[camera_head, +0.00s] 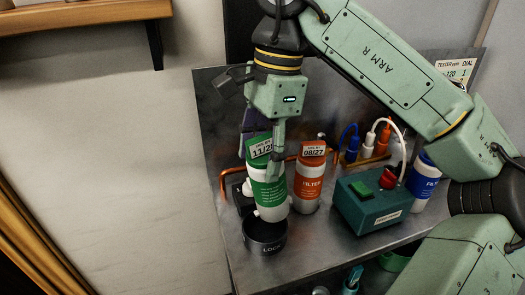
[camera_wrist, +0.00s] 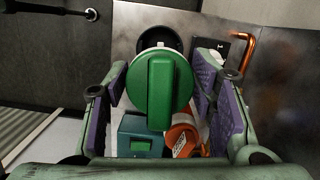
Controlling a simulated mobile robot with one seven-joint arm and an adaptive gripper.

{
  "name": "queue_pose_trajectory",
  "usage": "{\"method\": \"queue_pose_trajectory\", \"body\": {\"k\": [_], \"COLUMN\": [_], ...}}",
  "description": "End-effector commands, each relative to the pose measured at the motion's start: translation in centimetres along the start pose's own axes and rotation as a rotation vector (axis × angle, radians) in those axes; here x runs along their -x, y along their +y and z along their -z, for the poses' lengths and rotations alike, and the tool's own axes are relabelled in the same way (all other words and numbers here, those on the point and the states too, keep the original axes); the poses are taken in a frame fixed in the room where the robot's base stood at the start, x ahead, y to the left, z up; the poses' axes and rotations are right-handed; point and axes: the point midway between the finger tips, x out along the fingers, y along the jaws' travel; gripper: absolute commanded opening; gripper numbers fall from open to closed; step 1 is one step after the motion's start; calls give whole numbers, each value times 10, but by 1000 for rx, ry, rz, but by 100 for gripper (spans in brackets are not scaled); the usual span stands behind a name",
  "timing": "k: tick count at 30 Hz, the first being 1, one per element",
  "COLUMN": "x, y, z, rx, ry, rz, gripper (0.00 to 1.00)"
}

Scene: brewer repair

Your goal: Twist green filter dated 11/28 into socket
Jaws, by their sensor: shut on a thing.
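The green filter (camera_head: 268,193), with a tag reading 11/28, is upright or slightly tilted in my gripper (camera_head: 273,160) in the head view. My gripper is shut on its upper part. In the wrist view, the filter's round green cap with a raised bar (camera_wrist: 160,88) sits between the two purple-padded fingers of my gripper (camera_wrist: 163,95). The black round socket (camera_head: 264,238), marked LOCK, is just below the filter's white lower end in the head view. Its dark opening (camera_wrist: 160,38) shows past the cap in the wrist view. I cannot tell whether filter and socket touch.
An orange filter (camera_head: 309,185) tagged 08/27 stands close to the right of the green one. A teal box (camera_head: 367,205) with green and red buttons is farther right, before a blue-and-white filter (camera_head: 423,181). A copper pipe (camera_head: 223,186) runs behind.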

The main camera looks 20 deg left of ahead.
Motion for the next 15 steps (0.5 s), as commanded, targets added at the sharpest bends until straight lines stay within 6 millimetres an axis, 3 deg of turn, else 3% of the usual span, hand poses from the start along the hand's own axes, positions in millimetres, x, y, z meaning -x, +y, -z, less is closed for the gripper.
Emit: {"method": "queue_pose_trajectory", "body": {"k": [15], "x": [-44], "y": [0], "z": [7], "rx": [0], "ry": [-1], "rz": [0], "gripper": [23]}}
